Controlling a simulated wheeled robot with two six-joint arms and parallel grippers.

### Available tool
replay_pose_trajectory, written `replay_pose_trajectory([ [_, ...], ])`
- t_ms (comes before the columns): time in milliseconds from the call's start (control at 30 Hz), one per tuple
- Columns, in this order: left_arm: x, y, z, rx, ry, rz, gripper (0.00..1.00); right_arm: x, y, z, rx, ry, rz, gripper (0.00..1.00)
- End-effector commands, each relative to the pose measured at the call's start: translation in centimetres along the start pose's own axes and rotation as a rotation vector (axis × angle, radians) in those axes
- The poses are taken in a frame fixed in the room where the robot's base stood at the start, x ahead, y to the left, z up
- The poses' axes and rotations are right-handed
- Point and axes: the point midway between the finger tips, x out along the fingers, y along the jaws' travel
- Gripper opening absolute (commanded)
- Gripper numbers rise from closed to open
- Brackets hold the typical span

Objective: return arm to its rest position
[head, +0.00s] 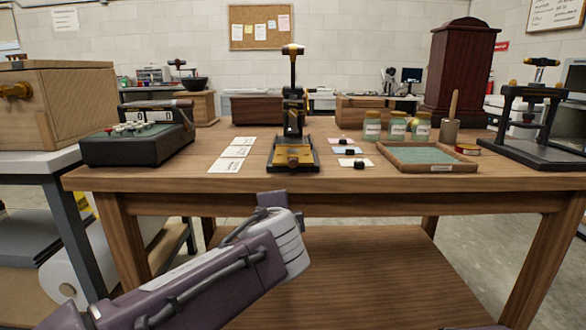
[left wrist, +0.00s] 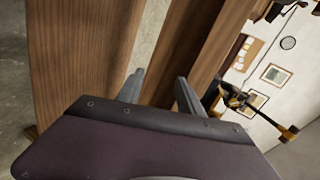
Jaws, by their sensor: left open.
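My left arm reaches in from the lower left of the head view, in front of the wooden table (head: 345,181). My left gripper (head: 272,199) is at the table's front edge, below and in front of the black and brass press (head: 293,150). In the left wrist view, its two fingers (left wrist: 160,90) are apart with nothing between them. The wrist view is tilted, with wood of the table (left wrist: 90,50) beside the fingers and part of the press (left wrist: 250,105) to the right.
White cards (head: 231,152) and a dark typewriter-like machine (head: 138,140) lie left of the press. Right of it are small stamps (head: 354,163), glass jars (head: 397,128), a green-lined tray (head: 428,155) and a second press (head: 537,115). A lower shelf (head: 350,270) spans beneath the tabletop.

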Motion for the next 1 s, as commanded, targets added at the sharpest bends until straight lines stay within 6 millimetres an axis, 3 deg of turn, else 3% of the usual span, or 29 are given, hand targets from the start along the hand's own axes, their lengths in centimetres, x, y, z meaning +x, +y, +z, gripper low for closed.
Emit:
replay_pose_trajectory([
  [167, 3.8, 9.7, 5.6, -0.182, -0.109, 0.251, 0.44, 0.0, 0.0, 0.0, 0.0, 0.0, 0.0, 0.36],
  [267, 4.7, 16.9, 10.1, -0.386, -0.215, 0.42, 0.44, 0.0, 0.0, 0.0, 0.0, 0.0, 0.0, 0.36],
  [400, 3.7, 25.2, 14.9, -0.692, -0.378, 0.583, 0.44, 0.0, 0.0, 0.0, 0.0, 0.0, 0.0, 0.36],
  [667, -1.3, 36.5, 21.0, -1.278, -0.725, 0.694, 0.44, 0.0, 0.0, 0.0, 0.0, 0.0, 0.0, 0.36],
  [733, -3.0, 34.1, 20.6, -1.314, -0.751, 0.701, 0.44, -3.2, -0.1, -0.3, 0.0, -0.002, 0.0, 0.36],
  [1000, -8.3, 26.7, 19.1, -1.3, -0.817, 0.767, 0.44, -12.7, -0.2, -1.3, 0.0, 0.0, 0.0, 0.36],
])
